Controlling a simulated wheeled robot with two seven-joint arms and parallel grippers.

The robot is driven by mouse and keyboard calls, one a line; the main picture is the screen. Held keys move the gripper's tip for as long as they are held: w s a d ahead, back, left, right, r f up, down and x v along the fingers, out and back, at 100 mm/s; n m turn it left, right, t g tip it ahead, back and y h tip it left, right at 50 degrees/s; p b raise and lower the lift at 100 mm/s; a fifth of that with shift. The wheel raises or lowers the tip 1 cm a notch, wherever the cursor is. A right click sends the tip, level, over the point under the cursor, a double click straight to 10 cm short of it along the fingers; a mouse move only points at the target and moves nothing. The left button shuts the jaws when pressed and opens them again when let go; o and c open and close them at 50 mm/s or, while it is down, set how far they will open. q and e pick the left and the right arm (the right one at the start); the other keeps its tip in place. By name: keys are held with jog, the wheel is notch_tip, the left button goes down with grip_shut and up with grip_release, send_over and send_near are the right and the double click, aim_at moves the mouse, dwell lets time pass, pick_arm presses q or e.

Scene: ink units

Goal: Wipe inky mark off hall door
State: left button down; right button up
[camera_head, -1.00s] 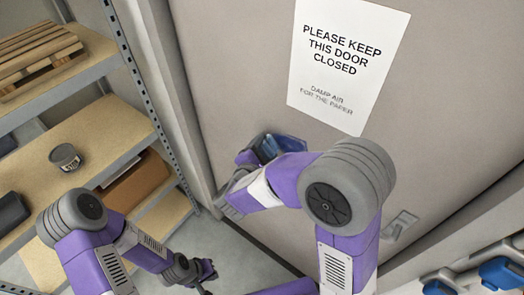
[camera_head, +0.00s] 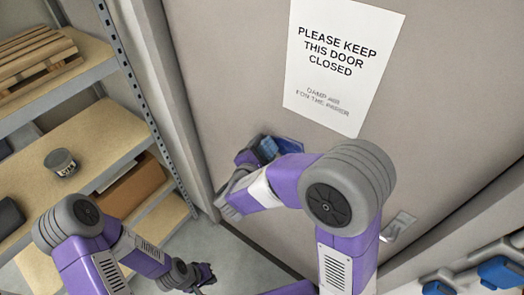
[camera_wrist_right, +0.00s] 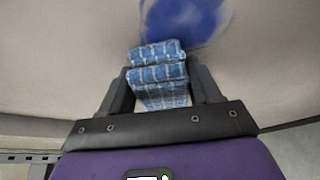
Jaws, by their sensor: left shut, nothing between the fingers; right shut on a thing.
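The hall door (camera_head: 235,60) is a tall grey-beige panel, with a lever handle (camera_head: 398,226) at its lower right. A blue inky mark (camera_wrist_right: 186,20) shows on the door at the top of the right wrist view. My right gripper (camera_head: 250,155) is at the door, left of and below the sign. It is shut on a folded blue checked cloth (camera_wrist_right: 158,75); the cloth's far end is right by the mark's lower edge, and I cannot tell whether it presses on the door. My left gripper (camera_head: 205,275) is low at the left, shut and empty.
A white paper sign (camera_head: 340,60) hangs on the door above my right gripper. A shelf unit (camera_head: 95,140) at the left holds a wooden pallet (camera_head: 35,65), a grey tin (camera_head: 62,162) and a brown box (camera_head: 135,185). Blue-and-grey items (camera_head: 500,272) sit at the lower right.

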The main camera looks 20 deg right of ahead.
jog(key=shift+w+d, duration=0.35)
jog(key=shift+d, duration=0.05)
jog(key=shift+s, duration=0.1)
